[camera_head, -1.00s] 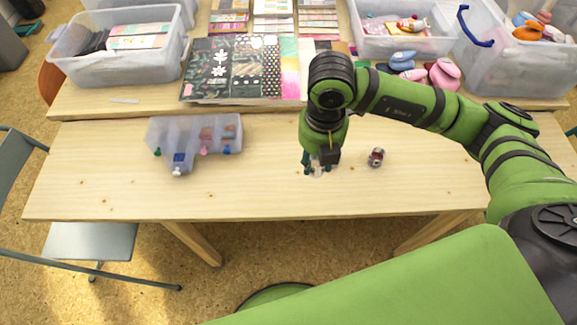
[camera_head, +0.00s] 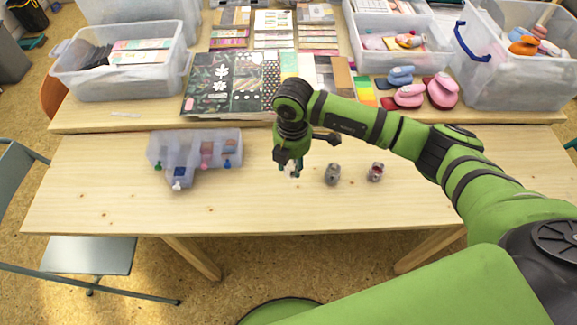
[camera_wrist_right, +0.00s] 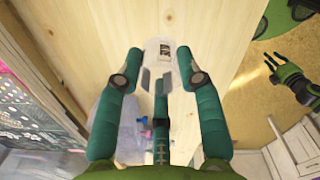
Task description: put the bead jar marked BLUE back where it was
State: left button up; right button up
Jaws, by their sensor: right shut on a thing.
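My right gripper (camera_head: 290,170) is shut on a small pale, clear bead jar (camera_wrist_right: 158,60) over the near table, left of two other jars. A black-and-white label shows on the held jar in the right wrist view, but I cannot read it. A grey jar (camera_head: 332,174) stands just to the right, and a jar with red in it (camera_head: 376,172) stands further right. Their markings are too small to read. My left gripper (camera_wrist_right: 284,75) shows only in the right wrist view, off the table's edge, with its fingers apart and empty.
A translucent stepped caddy (camera_head: 195,150) with small colored items stands left on the near table (camera_head: 100,205). Patterned paper sheets (camera_head: 230,85), several plastic bins (camera_head: 125,80) and pink punches (camera_head: 441,92) fill the table behind. The front strip of wood is clear.

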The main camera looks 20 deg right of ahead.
aim_at(289, 169)
jog(key=shift+w+a+f, duration=0.15)
jog(key=shift+w+f, duration=0.25)
jog(key=shift+w, duration=0.3)
jog(key=shift+f+p, duration=0.4)
jog(key=shift+f, duration=1.65)
jog(key=shift+f, duration=0.2)
jog(key=o, duration=1.2)
jog(key=shift+c, duration=0.2)
notch_tip(289, 169, up, 12)
jog(key=shift+s+r+b, duration=0.1)
jog(key=shift+r+b, duration=0.15)
jog(key=shift+b, duration=0.35)
